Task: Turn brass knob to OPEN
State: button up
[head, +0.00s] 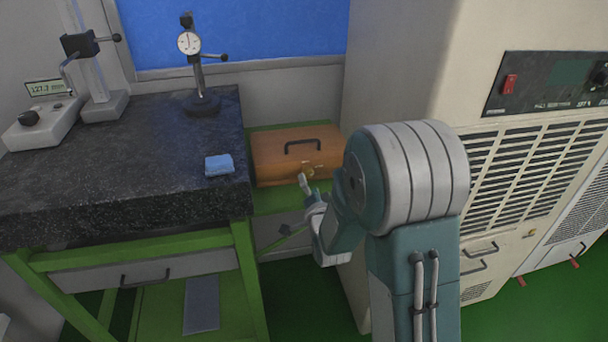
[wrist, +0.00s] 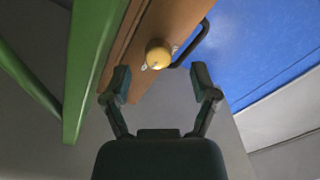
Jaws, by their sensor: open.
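The brass knob (head: 308,171) is on the front of a brown wooden case (head: 275,152) with a dark handle on top. In the wrist view the round brass knob (wrist: 158,55) sits on the case's wooden face (wrist: 150,22), with small pale marks beside it. My gripper (wrist: 160,82) is open and empty, its two dark fingers on either side of and short of the knob. In the head view my gripper (head: 306,186) is just in front of the knob and partly hides the case's front. No lettering at the knob is readable.
The case rests on a green bench (head: 290,200) beside a black granite table (head: 110,165). A dial gauge stand (head: 200,75), a blue cloth (head: 219,165) and a height gauge (head: 95,75) stand on the granite. A large beige cabinet (head: 420,60) is at the right.

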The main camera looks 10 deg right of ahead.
aim_at(308, 175)
jog(key=w, duration=0.1)
jog(key=w+d, duration=0.1)
jog(key=w, duration=0.2)
jog(key=shift+d, duration=0.25)
jog(key=shift+w, duration=0.2)
jog(key=shift+w+a, duration=0.15)
jog(key=shift+a, duration=0.5)
jog(key=shift+d, duration=0.3)
grip_shut()
